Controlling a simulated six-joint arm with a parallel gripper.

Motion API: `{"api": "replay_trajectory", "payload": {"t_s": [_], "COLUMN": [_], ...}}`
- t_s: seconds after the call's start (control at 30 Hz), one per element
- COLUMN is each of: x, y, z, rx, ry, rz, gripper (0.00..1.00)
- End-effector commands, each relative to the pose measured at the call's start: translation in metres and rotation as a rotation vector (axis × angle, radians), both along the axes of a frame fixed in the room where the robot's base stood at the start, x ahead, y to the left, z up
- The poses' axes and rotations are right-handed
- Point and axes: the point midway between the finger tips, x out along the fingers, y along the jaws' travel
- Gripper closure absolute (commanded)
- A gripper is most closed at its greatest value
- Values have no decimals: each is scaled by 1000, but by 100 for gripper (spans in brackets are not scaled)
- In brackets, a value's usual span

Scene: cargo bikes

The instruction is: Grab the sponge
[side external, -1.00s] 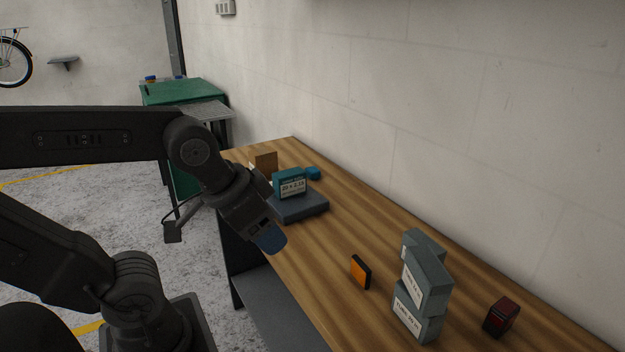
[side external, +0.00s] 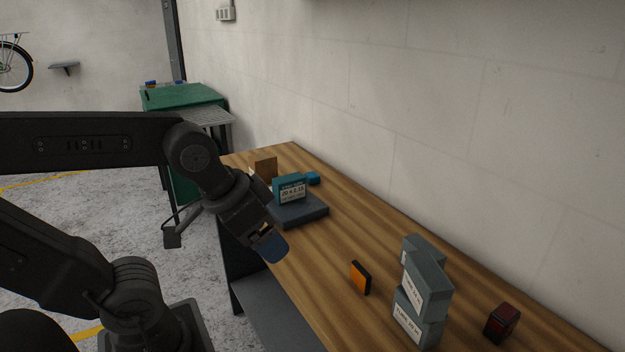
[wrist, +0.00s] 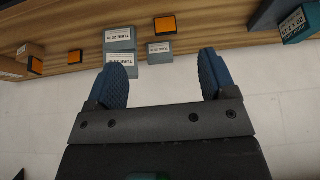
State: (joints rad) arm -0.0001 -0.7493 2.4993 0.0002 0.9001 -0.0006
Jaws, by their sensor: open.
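A flat orange block with a dark back (side external: 358,279) stands on edge near the table's front edge in the side view; it looks most like the sponge, though its material is hard to tell. It also shows in the wrist view (wrist: 165,26), top centre, beyond the gap between my fingers. My gripper (side external: 267,245) hangs at the table's front edge, left of the block and apart from it. In the wrist view, its two blue fingers (wrist: 163,64) are spread wide with nothing between them.
Grey labelled boxes (side external: 424,290) are stacked right of the orange block, with a dark red block (side external: 502,323) beyond. A teal box (side external: 290,188) sits on a dark grey slab (side external: 310,211) behind my gripper. Bare wooden tabletop (side external: 325,243) lies between slab and orange block.

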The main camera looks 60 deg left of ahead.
Motion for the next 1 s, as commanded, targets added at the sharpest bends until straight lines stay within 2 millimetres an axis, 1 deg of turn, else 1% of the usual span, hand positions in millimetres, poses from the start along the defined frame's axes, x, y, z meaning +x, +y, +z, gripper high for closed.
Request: {"api": "replay_trajectory", "payload": {"t_s": [0.07,0.17,0.27,0.3,0.37,0.4,0.47,0.5,0.57,0.6,0.67,0.7,0.77,0.8,0.87,0.9,0.97,1.0], "x": [5,23,57,73,99,116,141,158,182,198,222,237,258,271,289,300,315,324], "y": [2,10,25,33,47,57,74,85,104,117,138,153,176,191,216,233,258,275], "z": [4,15,33,40,49,54,59,62,63,63,60,57,50,44,34,26,12,2], "rx": [0,0,1,1,2,3,4,3,6,7,9,12,16,16,21,24,28,32], "ry": [1,9,21,24,29,32,34,35,36,34,32,31,28,24,18,13,3,-3], "rz": [15,67,162,208,281,329,402,451,524,573,646,696,769,819,893,943,1018,1066], "gripper": [22,22,22,22,22,22,22,22,22,22,22,22,22,22,22,22,22,22]}}
